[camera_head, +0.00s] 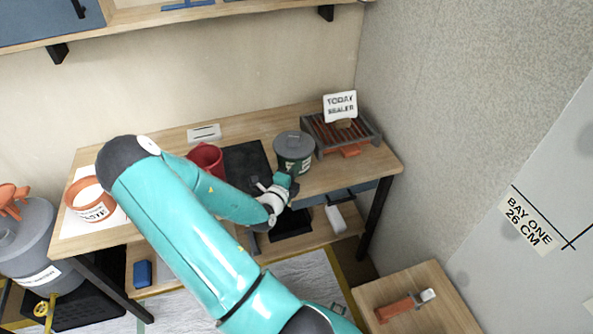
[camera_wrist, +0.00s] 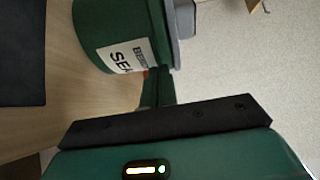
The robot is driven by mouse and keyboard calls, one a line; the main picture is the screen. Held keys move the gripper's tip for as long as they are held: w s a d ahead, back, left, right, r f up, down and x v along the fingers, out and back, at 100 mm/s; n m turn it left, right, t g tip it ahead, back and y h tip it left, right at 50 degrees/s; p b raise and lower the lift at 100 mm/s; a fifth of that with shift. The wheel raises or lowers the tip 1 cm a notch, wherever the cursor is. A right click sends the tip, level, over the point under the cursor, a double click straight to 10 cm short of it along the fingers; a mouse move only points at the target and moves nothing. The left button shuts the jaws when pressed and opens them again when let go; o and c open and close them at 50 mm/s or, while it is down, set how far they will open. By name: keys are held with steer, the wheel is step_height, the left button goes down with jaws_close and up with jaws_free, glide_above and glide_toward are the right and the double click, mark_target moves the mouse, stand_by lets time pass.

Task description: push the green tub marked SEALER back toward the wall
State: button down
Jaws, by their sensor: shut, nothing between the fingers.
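The green tub (camera_head: 294,156) with a grey lid stands upright on the wooden bench, just right of a dark mat. In the wrist view the tub (camera_wrist: 112,28) fills the upper left, and its white label shows "SEA", the rest cut off by the curve. My gripper (camera_head: 289,180) is shut and empty at the tub's front side, low on its wall. In the wrist view my gripper's fingers (camera_wrist: 157,88) point at the tub beside the label. I cannot tell whether the tips touch it. The bench's back wall (camera_head: 240,75) is behind the tub.
A slatted grey rack (camera_head: 375,140) with a "TODAY SEALER" card (camera_head: 341,105) stands close right of the tub. A "PASTE" tub (camera_head: 90,203) is far left. Bench room shows behind the tub.

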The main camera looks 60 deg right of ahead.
steer(key=w+d, duration=1)
steer(key=shift+w+d, duration=0.3)
steer(key=shift+w, duration=0.05)
